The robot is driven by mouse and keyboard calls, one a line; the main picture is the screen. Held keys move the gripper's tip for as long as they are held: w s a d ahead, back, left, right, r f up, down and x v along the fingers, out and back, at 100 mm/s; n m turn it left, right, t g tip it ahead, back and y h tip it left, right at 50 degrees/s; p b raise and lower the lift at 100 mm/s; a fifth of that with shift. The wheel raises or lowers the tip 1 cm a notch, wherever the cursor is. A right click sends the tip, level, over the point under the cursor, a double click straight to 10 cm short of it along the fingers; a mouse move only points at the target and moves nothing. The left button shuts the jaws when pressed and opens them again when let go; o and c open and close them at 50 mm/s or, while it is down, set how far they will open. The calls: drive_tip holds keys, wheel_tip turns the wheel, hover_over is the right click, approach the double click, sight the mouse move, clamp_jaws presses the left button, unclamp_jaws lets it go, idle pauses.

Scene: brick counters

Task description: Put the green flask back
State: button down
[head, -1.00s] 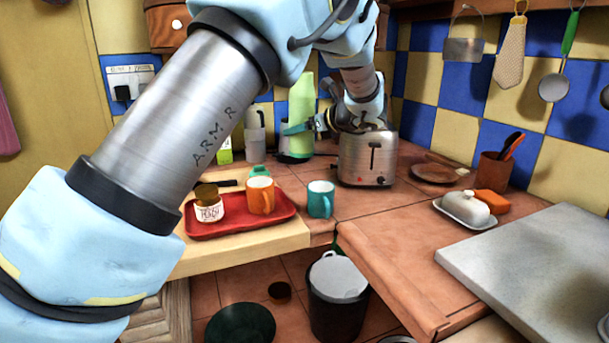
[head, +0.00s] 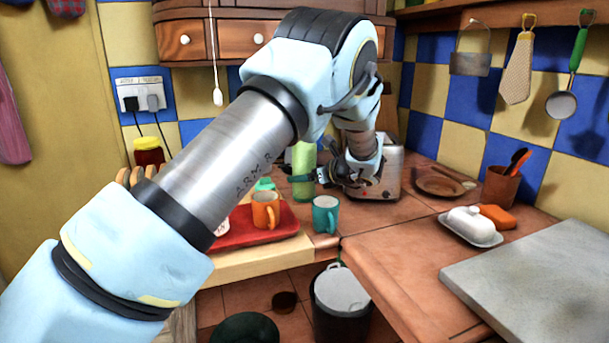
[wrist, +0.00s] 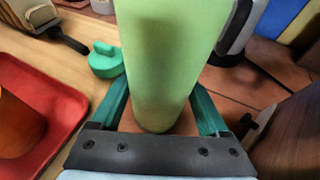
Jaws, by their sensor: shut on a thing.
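The green flask (head: 303,168) is upright at the back of the counter, left of the toaster. My gripper (head: 303,179) is shut around its lower part, and my arm reaches in from the left. In the wrist view the flask (wrist: 172,55) fills the middle between my two teal fingers. Its base shows just above the tiled counter or on it; I cannot tell whether it touches. The flask's top is outside the wrist view. A small green cap with a loop (wrist: 105,60) lies left of the flask; it also shows in the head view (head: 265,184).
The silver toaster (head: 391,172) stands close to the right of my gripper, partly hidden by it. A red tray (head: 270,237) with an orange mug (head: 265,210) is in front on the left. A teal mug (head: 325,214) stands right of the tray.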

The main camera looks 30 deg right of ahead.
drive_tip(key=shift+f, duration=0.1)
unclamp_jaws()
idle(0.3)
drive_tip(key=shift+s, duration=0.15)
drive_tip(key=b+v, duration=0.2)
drive_tip(key=v, duration=1)
drive_tip(key=shift+r, duration=0.3)
